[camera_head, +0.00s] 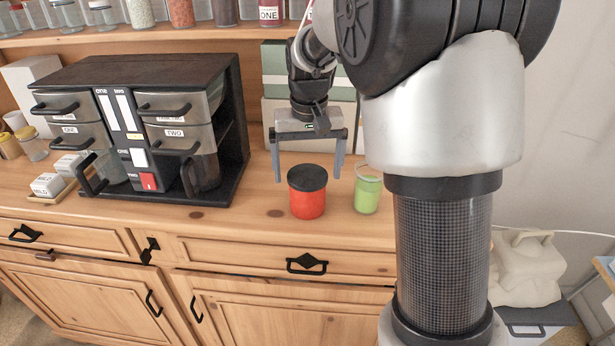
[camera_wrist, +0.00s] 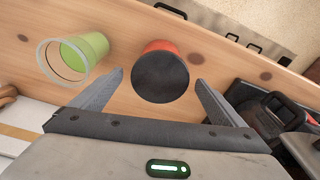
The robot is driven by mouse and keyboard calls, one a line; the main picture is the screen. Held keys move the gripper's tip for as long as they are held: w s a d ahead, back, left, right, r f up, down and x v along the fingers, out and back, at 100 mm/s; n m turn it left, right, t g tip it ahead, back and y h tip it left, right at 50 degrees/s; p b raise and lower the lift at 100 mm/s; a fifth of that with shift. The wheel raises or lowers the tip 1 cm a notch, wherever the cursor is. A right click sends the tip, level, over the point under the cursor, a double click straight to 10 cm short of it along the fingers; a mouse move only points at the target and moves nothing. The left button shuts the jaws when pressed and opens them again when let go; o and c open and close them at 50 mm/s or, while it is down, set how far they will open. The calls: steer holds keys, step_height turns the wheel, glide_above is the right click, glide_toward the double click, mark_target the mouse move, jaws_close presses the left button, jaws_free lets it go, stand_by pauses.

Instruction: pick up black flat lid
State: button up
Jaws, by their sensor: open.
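The black flat lid (camera_head: 307,177) sits on top of a red jar (camera_head: 307,204) near the front of the wooden dresser top. In the wrist view the lid (camera_wrist: 160,77) is a dark disc, with a strip of the red jar (camera_wrist: 159,46) showing behind it. My gripper (camera_head: 307,178) is open and empty, pointing down, with its fingers on either side of the lid in the picture. In the wrist view my gripper (camera_wrist: 157,75) also has the lid between and slightly beyond its fingertips. I see no contact between fingers and lid.
A green cup (camera_head: 367,194) stands close to the right of the red jar, and shows at left in the wrist view (camera_wrist: 88,48). A black dispenser rack (camera_head: 232,130) with grey drawers stands to the left. A shelf of jars (camera_head: 200,30) runs behind. The dresser's front edge (camera_head: 240,231) is near.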

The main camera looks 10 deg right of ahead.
steer(key=c, duration=1.1)
steer(key=shift+c, duration=0.2)
